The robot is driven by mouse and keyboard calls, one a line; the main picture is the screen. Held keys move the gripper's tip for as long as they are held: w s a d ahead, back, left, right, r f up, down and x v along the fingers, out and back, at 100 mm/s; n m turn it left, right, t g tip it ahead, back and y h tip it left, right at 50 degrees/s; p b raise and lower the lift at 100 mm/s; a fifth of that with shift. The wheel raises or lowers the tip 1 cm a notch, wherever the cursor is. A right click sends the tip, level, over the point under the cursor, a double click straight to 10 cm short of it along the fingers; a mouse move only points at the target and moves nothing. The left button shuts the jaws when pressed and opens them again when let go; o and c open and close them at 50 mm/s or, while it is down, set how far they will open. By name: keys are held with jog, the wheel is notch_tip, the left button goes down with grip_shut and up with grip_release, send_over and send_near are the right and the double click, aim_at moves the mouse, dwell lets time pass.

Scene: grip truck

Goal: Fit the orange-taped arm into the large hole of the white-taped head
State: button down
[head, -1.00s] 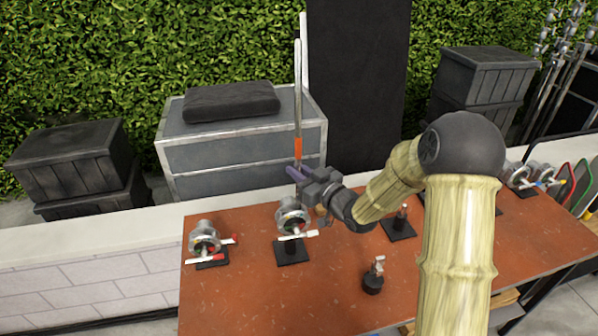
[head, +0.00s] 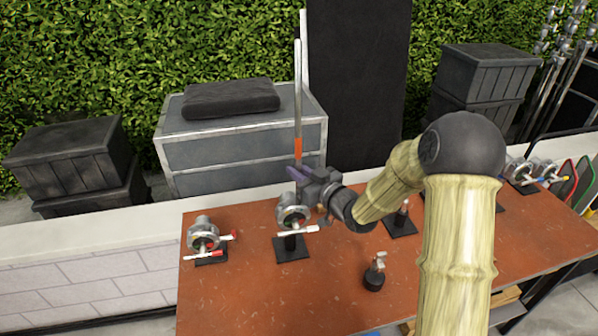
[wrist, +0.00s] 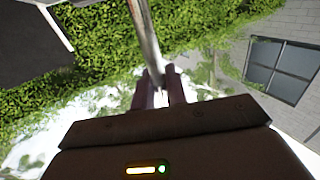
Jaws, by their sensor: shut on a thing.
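The orange-taped arm (head: 298,95) is a long silver rod with an orange band near its lower end. It stands upright in my gripper (head: 294,174), which is shut on it just below the band. The rod also shows between the jaws in the wrist view (wrist: 146,40). The white-taped head (head: 291,216) is a round silver clamp with a white-taped handle, standing on a black base on the table. My gripper and the rod's lower end are right above this head. The rod's lower tip and the large hole are hidden or too small to tell.
A red-taped head (head: 203,236) stands to the left on the brown table (head: 330,270). A small metal fitting (head: 375,270) on a black base stands in front. More heads (head: 545,172) are at the far right. A grey case (head: 240,150) stands behind the table.

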jog(key=shift+f+b, duration=0.25)
jog(key=shift+b, duration=0.1)
dwell(0.3)
jog(key=c, duration=1.3)
grip_release()
jog(key=shift+c, duration=0.2)
jog(key=shift+f, duration=0.1)
jog(key=b+v, duration=0.5)
jog(key=v, duration=1.2)
jog(key=shift+s+d, duration=0.15)
jog(key=shift+d, duration=0.05)
